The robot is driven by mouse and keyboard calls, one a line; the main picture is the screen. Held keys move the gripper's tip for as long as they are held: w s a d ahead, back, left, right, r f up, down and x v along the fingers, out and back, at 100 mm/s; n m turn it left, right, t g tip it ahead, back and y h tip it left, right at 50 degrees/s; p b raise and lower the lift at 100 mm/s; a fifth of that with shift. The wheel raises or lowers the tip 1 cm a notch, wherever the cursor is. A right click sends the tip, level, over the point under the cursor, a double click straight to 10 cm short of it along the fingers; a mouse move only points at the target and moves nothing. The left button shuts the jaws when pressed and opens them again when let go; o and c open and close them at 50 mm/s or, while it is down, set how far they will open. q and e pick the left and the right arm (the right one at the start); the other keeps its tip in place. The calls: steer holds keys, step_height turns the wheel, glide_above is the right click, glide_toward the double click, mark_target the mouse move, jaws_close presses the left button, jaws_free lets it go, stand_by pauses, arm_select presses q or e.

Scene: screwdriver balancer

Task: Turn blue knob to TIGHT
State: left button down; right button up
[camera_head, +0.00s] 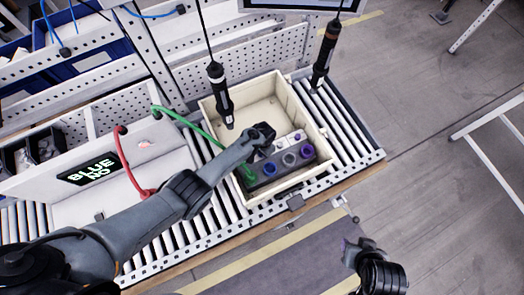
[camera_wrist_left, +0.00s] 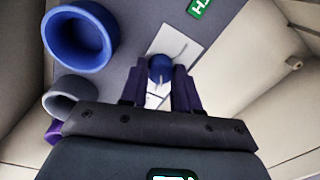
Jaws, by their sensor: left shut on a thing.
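The blue knob (camera_wrist_left: 160,68) sits on a white label plate (camera_wrist_left: 183,47) on top of the grey device (camera_head: 262,184). My left gripper (camera_wrist_left: 160,80) has its two dark fingers on either side of the knob and is shut on it. In the head view the left gripper (camera_head: 266,134) is over the device's back left part and hides the blue knob. The knob's pointer direction and the TIGHT mark cannot be read. My right gripper (camera_head: 355,252) hangs at the lower right, away from the device; its fingers are too small to judge.
The device lies in a cream crate (camera_head: 208,108) on a roller conveyor (camera_head: 350,135). Blue, grey and purple sockets (camera_head: 270,169) line its front. Two screwdrivers (camera_head: 220,95) hang above. Red and green cables (camera_head: 190,125) are at left.

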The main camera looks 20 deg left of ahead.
arm_select(q)
steer(key=c, duration=0.8)
jaws_free()
steer(key=shift+r+p, duration=0.4)
steer(key=shift+r, duration=0.2)
steer(key=shift+s+d+r+p, duration=0.15)
steer(key=shift+r+p, duration=0.5)
steer(key=shift+r, duration=1.75)
steer(key=shift+w+d+r+p, duration=0.1)
steer(key=shift+r+p, duration=0.55)
steer(key=shift+r, duration=1.75)
steer(key=shift+s, duration=0.1)
